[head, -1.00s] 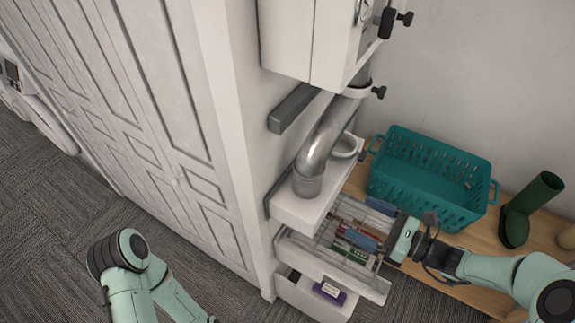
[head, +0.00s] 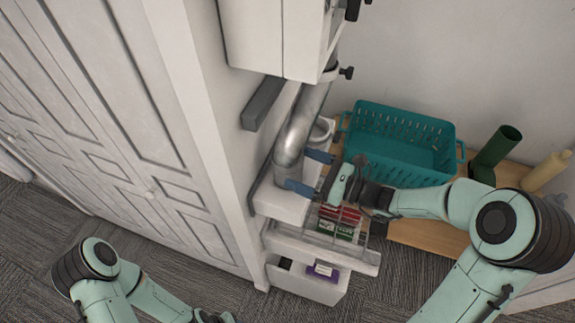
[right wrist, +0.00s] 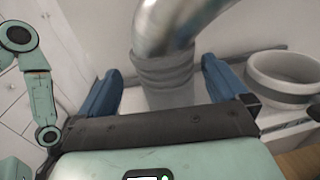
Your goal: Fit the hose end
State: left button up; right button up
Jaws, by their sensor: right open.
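The silver hose (head: 291,150) bends down from under the white wall cabinet. Its ribbed hose end (right wrist: 163,75) points down over a white ledge (head: 283,205). My right gripper (head: 309,172) is open, with one blue finger on each side of the hose end. In the right wrist view the gripper (right wrist: 165,88) shows gaps between both fingers and the hose end. The lower rim of the hose end is hard to make out. A white ring-shaped port (right wrist: 285,75) sits to its right on the ledge. My left arm is at the lower left; its fingers are not visible.
Below the ledge, an open wire drawer (head: 335,240) holds red and green packs, above another open drawer (head: 300,287). A teal basket (head: 400,145), a green boot (head: 495,150) and a pale bottle (head: 545,172) stand on the wooden bench at right.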

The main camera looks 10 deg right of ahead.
aim_at(287, 161)
jog(key=p+x, duration=0.1)
jog(key=x, duration=0.4)
jog(key=shift+w+f, duration=0.15)
jog(key=shift+w, duration=0.2)
pick_arm(q)
jog(key=shift+w+r, duration=0.45)
jog(key=shift+r, duration=0.2)
pick_arm(e)
jog(key=shift+s, duration=0.15)
jog(key=c, duration=1)
